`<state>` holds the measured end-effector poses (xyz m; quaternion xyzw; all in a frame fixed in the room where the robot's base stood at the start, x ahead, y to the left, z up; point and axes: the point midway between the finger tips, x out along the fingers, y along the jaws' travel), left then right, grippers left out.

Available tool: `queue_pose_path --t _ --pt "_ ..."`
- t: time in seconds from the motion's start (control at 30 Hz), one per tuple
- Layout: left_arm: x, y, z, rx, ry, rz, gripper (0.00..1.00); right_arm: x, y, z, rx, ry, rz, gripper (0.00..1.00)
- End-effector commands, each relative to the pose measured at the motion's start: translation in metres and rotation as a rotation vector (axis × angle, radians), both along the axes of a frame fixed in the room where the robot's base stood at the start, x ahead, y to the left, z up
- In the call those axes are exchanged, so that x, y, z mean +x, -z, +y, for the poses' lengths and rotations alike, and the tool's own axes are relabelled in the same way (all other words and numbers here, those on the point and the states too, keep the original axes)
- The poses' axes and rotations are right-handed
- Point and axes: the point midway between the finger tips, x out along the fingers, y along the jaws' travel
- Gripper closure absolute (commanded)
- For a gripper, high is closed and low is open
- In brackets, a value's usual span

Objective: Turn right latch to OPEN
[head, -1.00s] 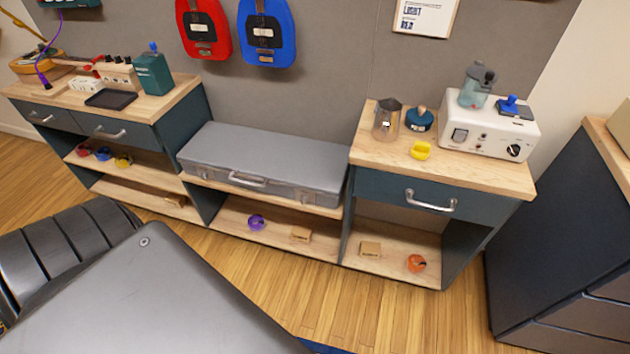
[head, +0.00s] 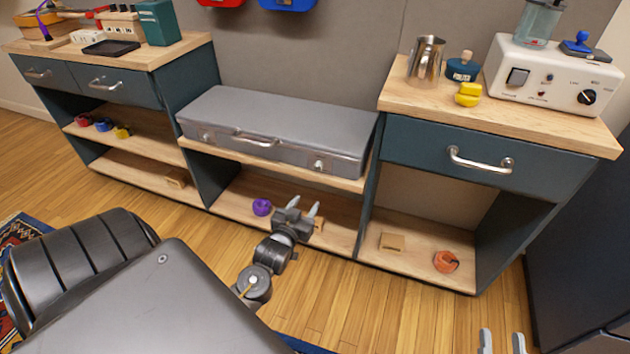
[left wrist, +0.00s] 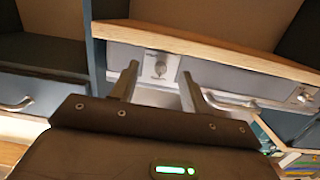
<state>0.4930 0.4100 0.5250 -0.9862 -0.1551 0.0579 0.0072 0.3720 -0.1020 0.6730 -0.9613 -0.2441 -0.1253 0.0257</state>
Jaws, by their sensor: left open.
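A grey metal case (head: 275,124) lies shut on the middle shelf. Its right latch (head: 320,165) is on the front face, right of the carry handle (head: 257,139). My left gripper (head: 303,209) is open and empty, below and in front of the case, apart from the latch. In the left wrist view, which looks upside down, the right latch (left wrist: 160,67) shows beyond and between my open fingers (left wrist: 158,85). I cannot read its marking. My right gripper (head: 503,343) is open and empty at the bottom right edge.
The wooden shelf edge (head: 270,165) juts out below the case. A drawer handle (head: 480,160) sticks out to the right. A purple object (head: 262,206) and a small wooden block (head: 393,242) lie on the lower shelves.

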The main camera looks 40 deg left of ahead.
Motion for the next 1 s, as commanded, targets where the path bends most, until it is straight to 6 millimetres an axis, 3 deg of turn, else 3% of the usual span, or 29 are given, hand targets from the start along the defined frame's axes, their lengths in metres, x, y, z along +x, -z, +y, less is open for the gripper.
queue_pose_path --t 0.1,0.2,0.47,1.0 --pt "0.000 -0.022 0.007 0.004 -0.018 -0.083 0.54 -0.017 -0.029 -0.002 0.037 -0.013 -0.096 0.64" --pt "-0.001 -0.034 0.009 0.004 -0.023 -0.113 0.54 -0.024 -0.044 -0.002 0.051 -0.018 -0.130 0.64" --pt "0.007 -0.038 0.012 0.006 -0.024 -0.120 0.54 -0.025 -0.050 -0.004 0.066 -0.015 -0.160 0.64" --pt "0.090 -0.036 0.041 0.005 -0.024 -0.118 0.54 -0.034 -0.077 -0.031 0.215 0.044 -0.445 0.64"
